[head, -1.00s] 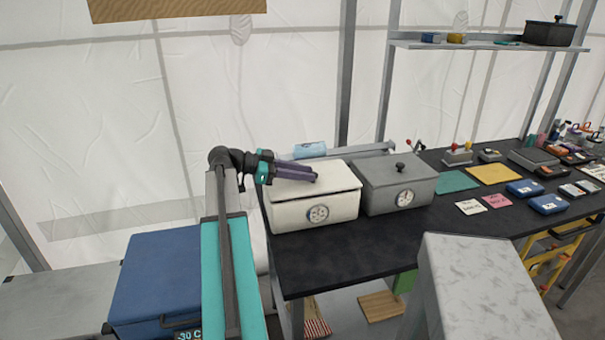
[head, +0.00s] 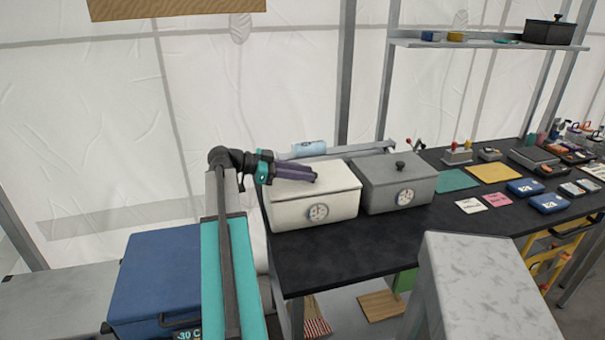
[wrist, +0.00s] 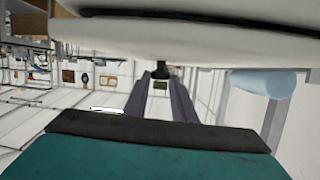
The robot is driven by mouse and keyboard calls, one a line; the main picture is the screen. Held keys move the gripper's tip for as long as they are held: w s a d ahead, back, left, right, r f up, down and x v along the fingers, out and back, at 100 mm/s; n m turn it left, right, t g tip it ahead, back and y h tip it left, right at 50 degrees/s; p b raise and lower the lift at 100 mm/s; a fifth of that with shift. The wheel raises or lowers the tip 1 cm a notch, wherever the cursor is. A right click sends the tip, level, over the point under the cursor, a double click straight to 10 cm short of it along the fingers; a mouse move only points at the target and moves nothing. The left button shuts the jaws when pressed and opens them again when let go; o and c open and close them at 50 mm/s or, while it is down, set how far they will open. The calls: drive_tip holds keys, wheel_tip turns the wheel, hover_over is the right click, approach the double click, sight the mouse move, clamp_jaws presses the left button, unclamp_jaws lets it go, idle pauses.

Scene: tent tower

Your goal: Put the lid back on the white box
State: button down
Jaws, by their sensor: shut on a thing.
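The white box (head: 345,207) stands on the left end of the black table, with a round dial on its front. Its white lid (head: 343,172) lies level over the box top, its front edge close along the rim. In the wrist view the lid (wrist: 200,45) spans the top, with a dark line above its edge; I cannot tell if that is a gap. My gripper (head: 314,175) reaches in from the left over the lid. Its purple fingers (wrist: 161,90) are shut on the lid's dark knob (wrist: 160,71), which the fingers hide in the head view.
A grey box (head: 382,199) with a black knob and dial stands close to the right. A light blue roll (head: 309,149) lies behind the white box. The black table (head: 330,257) is clear in front. A blue cooler (head: 155,270) stands at lower left.

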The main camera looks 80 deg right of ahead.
drive_tip(key=shift+f+b, duration=0.3)
drive_tip(key=shift+b, duration=0.05)
idle(0.6)
drive_tip(key=c, duration=1.4)
unclamp_jaws()
drive_tip(key=shift+w, duration=0.1)
drive_tip(key=shift+b+v, duration=1.3)
drive_tip(key=shift+v, duration=5.55)
drive_tip(key=shift+a, duration=0.1)
